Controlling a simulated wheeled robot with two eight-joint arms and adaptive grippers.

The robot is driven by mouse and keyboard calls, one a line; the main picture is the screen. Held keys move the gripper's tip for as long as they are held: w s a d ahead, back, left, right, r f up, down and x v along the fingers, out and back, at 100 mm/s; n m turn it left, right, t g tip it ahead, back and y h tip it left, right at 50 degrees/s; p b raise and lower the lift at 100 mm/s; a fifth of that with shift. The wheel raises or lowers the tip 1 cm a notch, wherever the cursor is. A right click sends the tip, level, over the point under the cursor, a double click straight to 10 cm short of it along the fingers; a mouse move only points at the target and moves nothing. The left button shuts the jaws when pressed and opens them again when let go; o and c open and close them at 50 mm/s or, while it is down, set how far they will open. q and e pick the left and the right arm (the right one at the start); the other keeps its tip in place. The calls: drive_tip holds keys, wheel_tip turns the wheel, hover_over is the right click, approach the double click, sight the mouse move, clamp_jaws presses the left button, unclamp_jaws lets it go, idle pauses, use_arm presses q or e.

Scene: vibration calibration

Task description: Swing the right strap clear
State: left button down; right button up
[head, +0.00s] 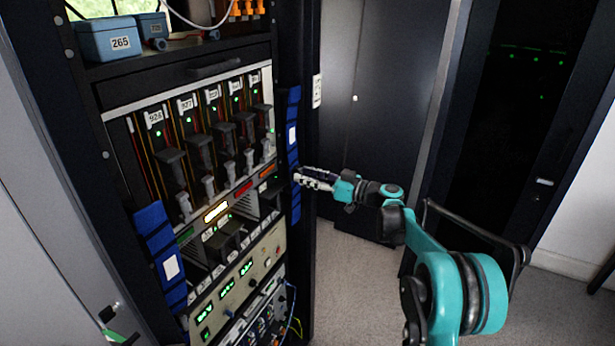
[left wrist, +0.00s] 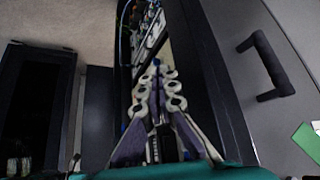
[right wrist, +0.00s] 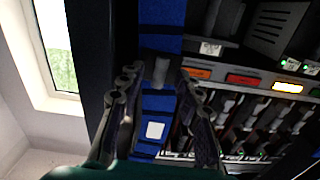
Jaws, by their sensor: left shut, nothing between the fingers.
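The right strap (head: 293,135) is a blue band with a white label, running upright along the right post of the equipment rack. My right gripper (head: 299,178) is at its lower half. In the right wrist view the fingers (right wrist: 158,78) are spread, one on each side of the blue strap (right wrist: 155,104), with a small grey tab between them. Whether they touch the strap, I cannot tell. A second blue strap (head: 158,240) runs along the rack's left side. My left gripper (left wrist: 157,80) is shut and empty in the left wrist view, below the rack's instruments.
The rack holds several numbered modules (head: 203,150) and a lit instrument panel (head: 240,285). A blue box marked 265 (head: 108,42) stands on top. A grey panel with a black handle (left wrist: 266,65) is beside my left gripper. Floor right of the rack is clear.

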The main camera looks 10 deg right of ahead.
drive_tip(key=v, duration=1.2)
